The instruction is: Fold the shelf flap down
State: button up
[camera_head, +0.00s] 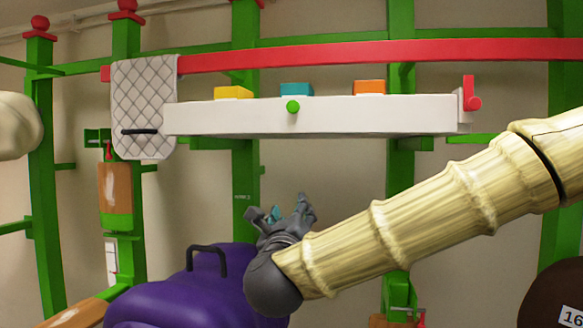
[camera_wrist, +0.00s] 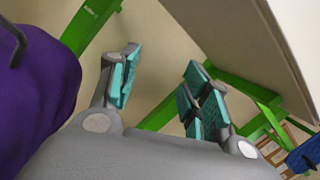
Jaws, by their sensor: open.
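The white shelf flap (camera_head: 380,116) appears as a long panel with a small green knob (camera_head: 292,106) on its front. It stands level across the green frame, below a red rail. In the wrist view a pale panel (camera_wrist: 235,40) spans the upper right, probably the same shelf from below. My gripper (camera_head: 282,210) is below the panel and apart from it, with its fingers pointing up. In the wrist view my gripper (camera_wrist: 160,75) shows its teal pads spread apart with nothing between them.
Yellow (camera_head: 233,92), teal (camera_head: 296,89) and orange (camera_head: 369,87) blocks show above the panel. A red latch (camera_head: 470,95) is at its right end. A quilted grey pad (camera_head: 145,105) hangs at its left. A purple saddle-like object (camera_head: 190,290) with a black handle stands lower left, close to my gripper.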

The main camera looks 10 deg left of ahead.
aim_at(292, 108)
jog(key=s+r+m+t+h, duration=0.1)
jog(key=s+r+m, duration=0.25)
jog(key=r, duration=0.55)
jog(key=s+r+m+t+h, duration=0.1)
jog(key=s+r+m, duration=0.2)
jog(key=s+r, duration=0.35)
jog(key=shift+m, duration=0.25)
jog(key=p+x, duration=0.2)
jog(key=x, duration=0.2)
jog(key=r+p+x, duration=0.1)
jog(key=x, duration=0.3)
jog(key=p+x, duration=0.2)
jog(key=x, duration=0.2)
jog(key=shift+s+a+r+p, duration=0.15)
jog(key=shift+s+r+p, duration=0.15)
jog(key=shift+s+p, duration=0.05)
jog(key=shift+w+r+p, duration=0.15)
jog(key=shift+w+p, duration=0.15)
jog(key=shift+w, duration=0.35)
grip_shut()
